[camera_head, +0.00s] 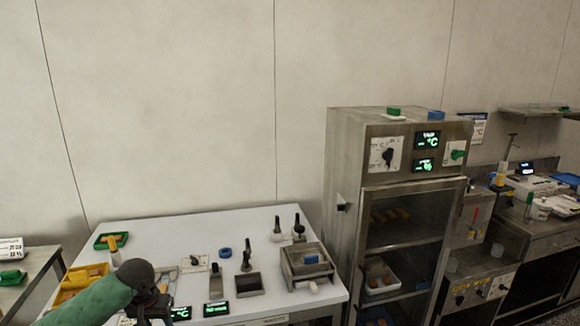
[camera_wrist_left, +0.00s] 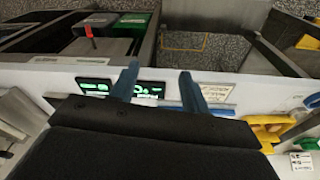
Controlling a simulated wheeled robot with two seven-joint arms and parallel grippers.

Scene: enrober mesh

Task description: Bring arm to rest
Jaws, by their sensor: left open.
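My left arm (camera_head: 95,301) comes in from the lower left of the head view, with a green link and a dark joint. My left gripper (camera_head: 155,305) is small and partly hidden there, over the front left of the white table. In the left wrist view the gripper (camera_wrist_left: 158,74) shows two blue-grey fingers standing apart, with nothing between them. Behind the fingers are the table's front edge and green-lit displays (camera_wrist_left: 146,88). My right arm and gripper are not in view.
The white table (camera_head: 180,240) carries a yellow bin (camera_head: 77,285), a green tray (camera_head: 111,240), a metal tray box (camera_head: 307,264) and several small tools. A steel cabinet (camera_head: 345,150) stands at its right. The table's back middle is fairly clear.

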